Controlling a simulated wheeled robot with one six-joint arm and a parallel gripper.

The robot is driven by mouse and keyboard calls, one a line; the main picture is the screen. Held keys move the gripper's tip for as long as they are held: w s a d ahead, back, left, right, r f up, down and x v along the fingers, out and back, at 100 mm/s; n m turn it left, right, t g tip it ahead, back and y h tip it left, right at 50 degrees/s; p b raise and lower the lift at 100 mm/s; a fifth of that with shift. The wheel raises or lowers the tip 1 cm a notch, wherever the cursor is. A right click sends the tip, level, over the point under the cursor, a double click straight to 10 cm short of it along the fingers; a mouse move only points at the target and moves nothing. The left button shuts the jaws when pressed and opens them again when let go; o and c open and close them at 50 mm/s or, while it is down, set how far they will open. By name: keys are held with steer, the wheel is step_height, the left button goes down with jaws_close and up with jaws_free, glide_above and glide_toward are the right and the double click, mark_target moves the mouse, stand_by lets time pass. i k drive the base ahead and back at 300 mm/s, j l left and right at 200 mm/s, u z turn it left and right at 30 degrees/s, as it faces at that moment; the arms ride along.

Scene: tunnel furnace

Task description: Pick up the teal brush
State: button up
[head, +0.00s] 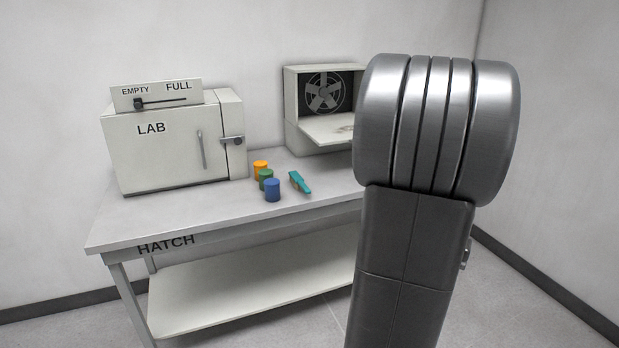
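The teal brush (299,182) lies on the top of the light grey table (215,222), right of the coloured cylinders and apart from them. It is small in the head view, and its lower edge looks brownish. A large part of my arm (415,190) fills the right of the view, in front of the table's right end. My gripper does not show in this view.
Orange (260,167), green (265,176) and blue (272,190) cylinders stand close left of the brush. A box marked LAB (160,148) stands at the left. An open box with a fan (322,105) is behind. The front tabletop is clear.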

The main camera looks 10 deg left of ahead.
mark_target(295, 179)
steer(key=i+u, duration=0.2)
steer(key=u, duration=0.25)
steer(key=i+u, duration=0.15)
steer(key=u, duration=0.25)
steer(key=i+l+u, duration=0.1)
steer(key=u, duration=0.35)
steer(key=i+l+u, duration=0.15)
steer(key=i+l, duration=0.35)
steer(key=i+l+u, duration=0.15)
steer(key=i+l, duration=0.3)
steer(key=i+l+u, duration=0.15)
steer(key=i+l, duration=0.25)
steer(key=l, duration=0.35)
